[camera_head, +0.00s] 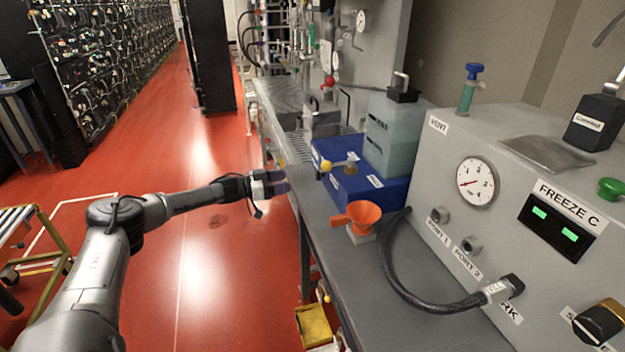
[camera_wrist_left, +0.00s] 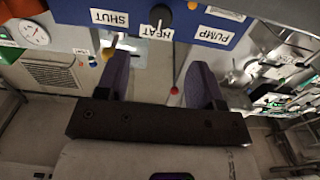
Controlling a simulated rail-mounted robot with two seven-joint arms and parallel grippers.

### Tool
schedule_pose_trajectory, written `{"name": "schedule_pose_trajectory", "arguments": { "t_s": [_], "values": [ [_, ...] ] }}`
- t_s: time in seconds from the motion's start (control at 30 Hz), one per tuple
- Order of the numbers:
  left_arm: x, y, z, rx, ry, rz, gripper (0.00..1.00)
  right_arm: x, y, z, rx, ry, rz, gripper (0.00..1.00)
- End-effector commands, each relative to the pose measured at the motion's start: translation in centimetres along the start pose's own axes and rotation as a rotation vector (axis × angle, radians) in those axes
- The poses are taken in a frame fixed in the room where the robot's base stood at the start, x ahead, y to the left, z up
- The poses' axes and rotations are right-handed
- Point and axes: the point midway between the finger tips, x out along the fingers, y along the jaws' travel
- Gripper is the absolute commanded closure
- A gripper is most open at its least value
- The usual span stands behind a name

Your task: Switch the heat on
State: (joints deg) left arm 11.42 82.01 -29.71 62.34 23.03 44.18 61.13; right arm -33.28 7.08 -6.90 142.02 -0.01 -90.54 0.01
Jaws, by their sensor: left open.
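In the left wrist view a blue panel (camera_wrist_left: 240,32) crosses the top, with labels SHUT, HEAT and PUMP. A dark round knob (camera_wrist_left: 160,14) sits on it just above the HEAT label (camera_wrist_left: 157,33). My left gripper (camera_wrist_left: 160,68) is open, with its two purple fingers apart and nothing seen between them. The fingers point toward the panel, on either side of the HEAT label in the picture; no contact is clear. In the head view my left gripper (camera_head: 277,181) is beside the left side of a blue box (camera_head: 385,192) on the bench. The HEAT label is not readable there. My right gripper is not in view.
The grey bench (camera_head: 345,285) holds an orange funnel (camera_head: 364,214), a pale container (camera_head: 392,140) on the blue box, and a black hose (camera_head: 400,280). A large grey panel (camera_head: 480,130) with a gauge stands at right. The red floor at left is mostly clear.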

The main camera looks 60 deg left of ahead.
Motion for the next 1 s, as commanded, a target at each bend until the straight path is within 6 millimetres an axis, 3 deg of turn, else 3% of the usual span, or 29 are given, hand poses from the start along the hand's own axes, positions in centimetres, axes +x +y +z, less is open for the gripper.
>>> {"name": "schedule_pose_trajectory", "arguments": {
  "t_s": [0.7,1.0],
  "values": [
    [7.6,0.0,-0.1,0.0,0.004,-0.002,0.39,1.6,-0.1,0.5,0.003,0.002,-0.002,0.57],
    [9.6,-0.1,-0.1,0.001,0.001,-0.002,0.39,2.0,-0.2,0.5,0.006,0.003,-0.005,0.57]
  ]
}}
